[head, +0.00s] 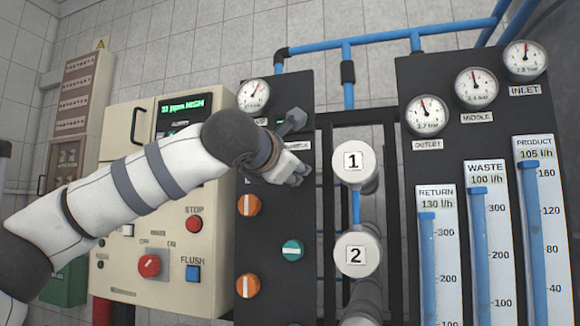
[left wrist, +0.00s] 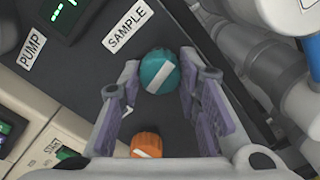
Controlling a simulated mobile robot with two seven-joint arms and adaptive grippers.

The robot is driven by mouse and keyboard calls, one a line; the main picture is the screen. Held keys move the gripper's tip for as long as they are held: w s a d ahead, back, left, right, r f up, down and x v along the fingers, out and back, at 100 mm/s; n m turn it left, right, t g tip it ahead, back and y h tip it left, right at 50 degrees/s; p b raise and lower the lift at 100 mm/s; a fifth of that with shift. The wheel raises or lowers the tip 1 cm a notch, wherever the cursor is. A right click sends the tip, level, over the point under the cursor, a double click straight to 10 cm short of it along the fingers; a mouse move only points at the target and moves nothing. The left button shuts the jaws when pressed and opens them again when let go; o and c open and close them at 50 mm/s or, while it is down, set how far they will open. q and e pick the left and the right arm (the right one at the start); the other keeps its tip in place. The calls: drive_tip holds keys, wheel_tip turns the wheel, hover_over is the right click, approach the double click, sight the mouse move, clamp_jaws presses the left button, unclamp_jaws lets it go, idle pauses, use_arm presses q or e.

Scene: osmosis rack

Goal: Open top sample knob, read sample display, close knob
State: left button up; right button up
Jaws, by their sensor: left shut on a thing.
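The teal sample knob (left wrist: 160,72) has a white bar running diagonally in the left wrist view. It sits just below the SAMPLE label (left wrist: 127,27). My left gripper (left wrist: 160,95) is shut on this knob, with one finger on each side. In the head view my left gripper (head: 296,178) is at the dark panel and hides the knob. A small dark display with green characters (left wrist: 62,14) shows at the top left of the left wrist view, partly cut off. A small green readout (head: 262,121) shows in the head view, too small to read. My right gripper is out of view.
An orange knob (head: 248,206), a lower teal knob (head: 293,250) and another orange knob (head: 247,286) share the panel. The cream control box (head: 130,205) is at left; its screen (head: 184,113) reads "ppm HIGH". White cylinders (head: 354,161) and blue pipes stand to the right.

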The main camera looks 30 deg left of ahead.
use_arm(q)
drive_tip(key=shift+n, duration=7.6)
drive_tip(key=o, duration=1.1)
drive_tip(key=shift+o, duration=0.2)
drive_tip(key=v, duration=1.2)
